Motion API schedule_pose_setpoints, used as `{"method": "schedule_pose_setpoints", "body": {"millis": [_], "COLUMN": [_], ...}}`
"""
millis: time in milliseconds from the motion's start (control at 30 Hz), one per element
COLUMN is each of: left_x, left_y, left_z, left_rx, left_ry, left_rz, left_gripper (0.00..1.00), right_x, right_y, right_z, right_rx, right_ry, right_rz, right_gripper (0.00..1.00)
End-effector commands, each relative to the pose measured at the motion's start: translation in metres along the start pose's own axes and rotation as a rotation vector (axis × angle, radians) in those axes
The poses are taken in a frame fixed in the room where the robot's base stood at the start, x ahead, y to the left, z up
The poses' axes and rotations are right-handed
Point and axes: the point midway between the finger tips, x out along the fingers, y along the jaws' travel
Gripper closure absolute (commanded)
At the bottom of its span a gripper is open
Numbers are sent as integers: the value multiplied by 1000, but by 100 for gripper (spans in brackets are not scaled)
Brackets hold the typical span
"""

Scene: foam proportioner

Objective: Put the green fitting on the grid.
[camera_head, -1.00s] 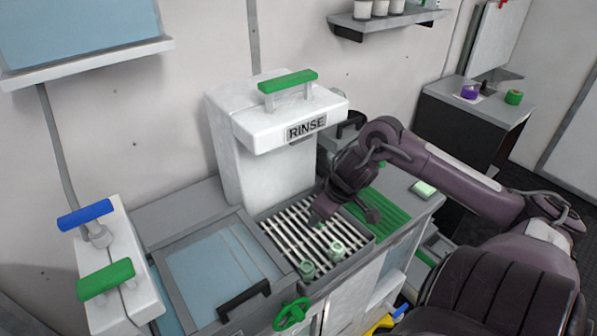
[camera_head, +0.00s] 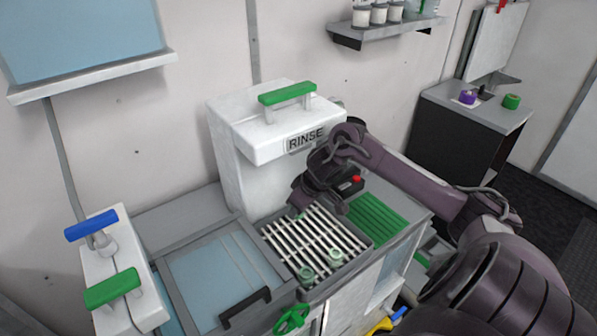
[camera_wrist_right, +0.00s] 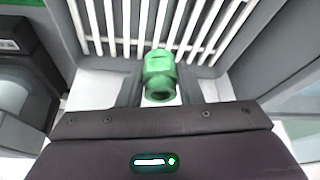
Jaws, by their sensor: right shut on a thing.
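The green fitting (camera_wrist_right: 160,72), a short hollow cylinder, is between the fingers of my right gripper (camera_wrist_right: 160,90) in the right wrist view. The gripper is shut on it, over one edge of the grid. In the head view my right gripper (camera_head: 299,207) is at the back left part of the grid (camera_head: 312,232), close to the rinse unit; the held fitting is mostly hidden there. I cannot tell whether the fitting touches the slats. Two pale green fittings, one nearer the front (camera_head: 306,275) and one to its right (camera_head: 335,256), stand on the grid. My left gripper is not in view.
The white rinse unit (camera_head: 265,135) rises behind the grid. A ribbed green mat (camera_head: 378,222) lies right of it, a blue-covered basin (camera_head: 215,275) left. A green valve wheel (camera_head: 291,319) is at the front. The grid's middle is free.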

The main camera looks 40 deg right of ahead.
Motion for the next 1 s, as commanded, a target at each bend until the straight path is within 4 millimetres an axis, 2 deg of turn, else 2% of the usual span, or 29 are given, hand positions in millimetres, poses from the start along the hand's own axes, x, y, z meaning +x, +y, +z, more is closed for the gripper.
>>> {"method": "schedule_pose_setpoints", "body": {"millis": [267, 333, 733, 767, 900, 1000], "left_x": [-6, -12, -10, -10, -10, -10], "left_y": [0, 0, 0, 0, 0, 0], "left_z": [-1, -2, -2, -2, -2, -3], "left_rx": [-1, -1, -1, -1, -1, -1], "left_ry": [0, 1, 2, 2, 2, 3], "left_rz": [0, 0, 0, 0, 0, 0], "left_gripper": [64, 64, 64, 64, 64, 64], "right_x": [38, 42, 49, 50, 49, 49], "right_y": [-1, 0, 1, 1, 1, 1], "right_z": [18, 15, 17, 17, 17, 17], "right_rx": [2, 3, 0, 0, 0, 0], "right_ry": [-4, -1, -2, -1, -1, -1], "right_rz": [-2, -2, -1, -1, -1, -1], "right_gripper": [89, 89, 89, 66, 48, 46]}}
